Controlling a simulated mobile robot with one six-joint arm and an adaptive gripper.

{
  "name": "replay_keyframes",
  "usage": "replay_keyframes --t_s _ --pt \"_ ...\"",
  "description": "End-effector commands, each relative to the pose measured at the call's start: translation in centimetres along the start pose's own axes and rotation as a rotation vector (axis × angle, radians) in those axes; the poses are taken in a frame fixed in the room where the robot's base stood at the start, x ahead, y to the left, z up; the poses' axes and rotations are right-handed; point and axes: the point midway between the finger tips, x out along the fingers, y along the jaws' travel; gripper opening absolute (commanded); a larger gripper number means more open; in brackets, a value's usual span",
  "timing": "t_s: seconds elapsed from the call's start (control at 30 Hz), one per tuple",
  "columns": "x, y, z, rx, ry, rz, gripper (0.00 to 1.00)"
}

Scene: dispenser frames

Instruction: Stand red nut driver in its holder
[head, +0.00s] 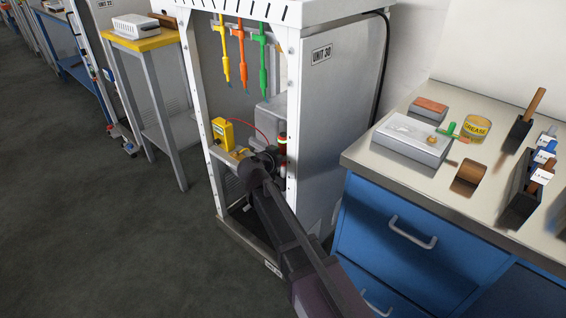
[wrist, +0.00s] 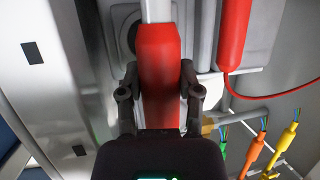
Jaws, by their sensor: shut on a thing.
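The red nut driver (wrist: 160,65) stands between my fingers in the wrist view, its red handle gripped and a pale shaft running up to the top edge. My gripper (wrist: 158,88) is shut on the handle. In the head view my gripper (head: 266,158) is inside the lower part of the open white frame marked UNIT 30, in front of a grey box. A small red part (head: 282,139) shows beside it; I cannot tell if it is the driver. I cannot make out the holder for certain in either view.
A second red cylinder (wrist: 235,35) with a red cable is close right of the driver. Yellow, orange and green tools (head: 242,55) hang above my gripper. A yellow box (head: 222,133) is to its left. The frame's white posts (head: 292,110) flank my arm. A cluttered bench (head: 375,160) stands right.

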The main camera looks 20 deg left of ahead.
Motion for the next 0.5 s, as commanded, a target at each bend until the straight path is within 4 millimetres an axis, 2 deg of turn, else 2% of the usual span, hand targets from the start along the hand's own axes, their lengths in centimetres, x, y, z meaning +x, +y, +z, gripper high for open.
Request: replay_keyframes --t_s 0.03,0.23,0.5 --pt "0.2 0.0 0.7 0.0 0.001 0.0 0.0" --pt "0.8 0.0 2.2 0.0 0.001 0.0 0.0" --pt "0.9 0.0 2.6 0.0 0.001 0.0 0.0"
